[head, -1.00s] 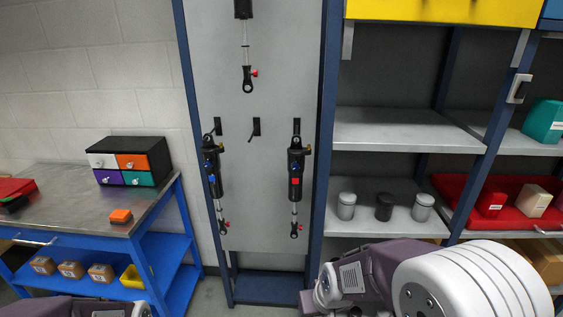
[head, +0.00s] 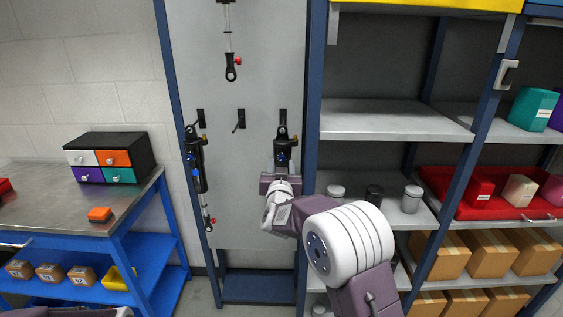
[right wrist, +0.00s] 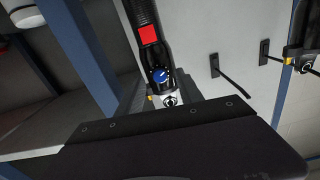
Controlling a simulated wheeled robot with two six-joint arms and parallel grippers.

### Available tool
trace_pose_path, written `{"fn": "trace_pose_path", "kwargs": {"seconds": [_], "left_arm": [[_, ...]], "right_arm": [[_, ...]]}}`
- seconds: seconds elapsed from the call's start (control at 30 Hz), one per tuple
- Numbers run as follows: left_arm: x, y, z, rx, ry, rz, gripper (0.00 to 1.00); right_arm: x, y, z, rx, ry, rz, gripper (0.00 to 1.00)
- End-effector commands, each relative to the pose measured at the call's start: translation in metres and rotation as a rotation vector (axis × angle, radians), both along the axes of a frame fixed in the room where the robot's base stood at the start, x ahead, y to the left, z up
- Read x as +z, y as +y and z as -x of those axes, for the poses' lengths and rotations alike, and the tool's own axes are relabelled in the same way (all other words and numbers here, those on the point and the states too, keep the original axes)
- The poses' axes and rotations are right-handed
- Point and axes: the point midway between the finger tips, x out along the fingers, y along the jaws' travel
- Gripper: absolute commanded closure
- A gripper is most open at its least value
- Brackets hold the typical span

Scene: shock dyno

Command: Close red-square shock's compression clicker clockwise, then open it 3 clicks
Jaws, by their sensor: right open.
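The red-square shock (head: 283,137) hangs on the right side of the grey panel; in the head view its red square and lower part are hidden behind my right arm. The right wrist view shows its red square (right wrist: 148,34) and a blue knob (right wrist: 161,75) with a light mark below it. My right gripper (head: 279,176) is open in front of this shock, close below the blue knob. Its dark body fills the bottom of the right wrist view, and no contact with the knob can be made out. My left gripper is out of view.
Another shock (head: 195,168) hangs at the panel's left, and a third (head: 230,55) higher up. An empty hook (head: 239,121) sits between the lower two. Blue posts flank the panel (head: 222,226). Shelves with jars (head: 411,199) stand right, a workbench (head: 60,208) left.

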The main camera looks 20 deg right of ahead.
Motion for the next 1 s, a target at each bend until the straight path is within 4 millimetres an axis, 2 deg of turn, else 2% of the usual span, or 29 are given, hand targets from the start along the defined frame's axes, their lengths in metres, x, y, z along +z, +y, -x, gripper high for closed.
{"fn": "trace_pose_path", "kwargs": {"seconds": [0.13, 0.4, 0.43, 0.57, 0.6, 1.0], "left_arm": [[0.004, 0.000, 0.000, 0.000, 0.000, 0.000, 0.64], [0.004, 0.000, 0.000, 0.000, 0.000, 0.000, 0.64], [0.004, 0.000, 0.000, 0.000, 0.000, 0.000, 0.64], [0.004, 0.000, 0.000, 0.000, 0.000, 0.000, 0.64], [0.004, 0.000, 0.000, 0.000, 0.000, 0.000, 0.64], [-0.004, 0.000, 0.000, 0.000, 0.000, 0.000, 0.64]], "right_arm": [[0.001, -0.005, -0.016, -0.001, 0.001, 0.000, 0.57], [-0.001, -0.006, -0.019, 0.001, 0.001, 0.000, 0.57], [-0.001, -0.006, -0.019, 0.001, 0.001, 0.000, 0.59], [0.000, -0.006, -0.019, 0.001, 0.001, 0.000, 0.96], [0.000, -0.006, -0.019, 0.001, 0.001, 0.000, 1.00], [-0.002, -0.005, -0.019, 0.001, -0.017, -0.062, 1.00]]}}
